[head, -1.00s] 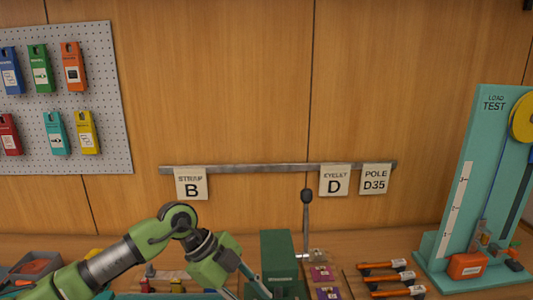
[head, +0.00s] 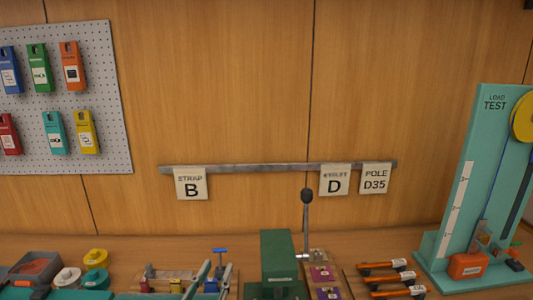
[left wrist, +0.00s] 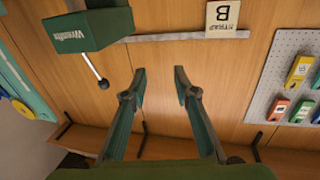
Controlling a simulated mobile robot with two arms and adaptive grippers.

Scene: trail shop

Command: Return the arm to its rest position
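My left gripper (head: 217,268) shows only as two green-grey fingers rising from the bottom edge of the head view, left of the dark green press. My right gripper is in neither view.
The green lever press (head: 278,258) stands right of my left gripper; its body (left wrist: 88,30) is also in the wrist view. Yellow and white spools (head: 96,259) lie left.

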